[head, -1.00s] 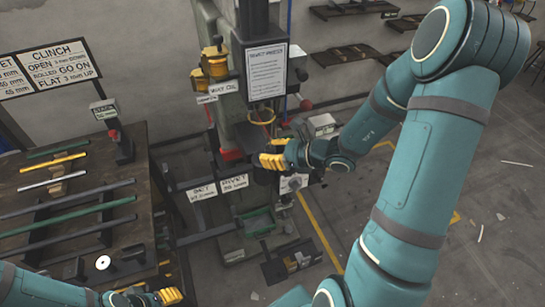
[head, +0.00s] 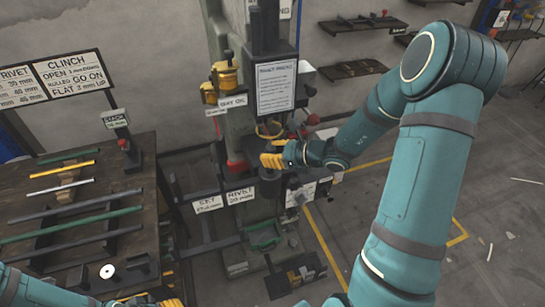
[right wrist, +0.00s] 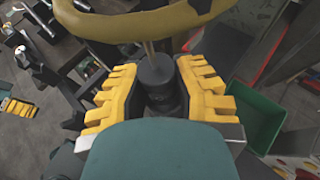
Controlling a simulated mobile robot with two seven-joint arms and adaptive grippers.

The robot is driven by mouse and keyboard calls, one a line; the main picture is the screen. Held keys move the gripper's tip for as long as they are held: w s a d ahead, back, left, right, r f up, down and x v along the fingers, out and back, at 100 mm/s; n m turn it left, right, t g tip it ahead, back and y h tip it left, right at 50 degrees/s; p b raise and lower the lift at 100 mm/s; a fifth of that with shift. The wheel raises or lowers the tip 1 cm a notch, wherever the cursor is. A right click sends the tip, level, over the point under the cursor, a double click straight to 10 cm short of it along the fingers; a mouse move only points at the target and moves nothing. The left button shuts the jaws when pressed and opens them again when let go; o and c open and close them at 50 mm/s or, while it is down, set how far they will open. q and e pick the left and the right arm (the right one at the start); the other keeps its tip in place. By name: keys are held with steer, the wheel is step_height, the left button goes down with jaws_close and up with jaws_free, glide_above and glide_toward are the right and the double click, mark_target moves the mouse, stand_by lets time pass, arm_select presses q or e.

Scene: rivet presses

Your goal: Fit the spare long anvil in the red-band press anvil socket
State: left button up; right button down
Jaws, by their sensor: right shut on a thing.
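The press (head: 220,115) stands at the middle of the head view, with a red band (head: 237,168) low on its body. My right gripper (head: 270,160) is in front of the press, just below its yellow ring (head: 268,131). In the right wrist view its yellow fingers are shut on a dark, stepped cylinder, which I take to be the long anvil (right wrist: 158,72). A thin brass-coloured rod shows above it, under the ring. The socket is hidden, so I cannot tell whether the anvil touches it. My left gripper (head: 160,301) is partly cut off at the bottom edge.
A dark workbench (head: 125,175) with several bars stands at the left. A green tray (head: 264,238) sits low by the press base, and also shows in the right wrist view (right wrist: 265,112). The floor at right is mostly clear.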

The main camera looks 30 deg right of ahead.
steer(key=shift+w+d, duration=0.1)
steer(key=shift+w, duration=0.45)
steer(key=shift+f+b, duration=1.9)
steer(key=shift+f, duration=0.1)
steer(key=c, duration=0.8)
jaws_free()
steer(key=shift+s, duration=0.1)
steer(key=v, duration=1.2)
steer(key=shift+s, duration=0.1)
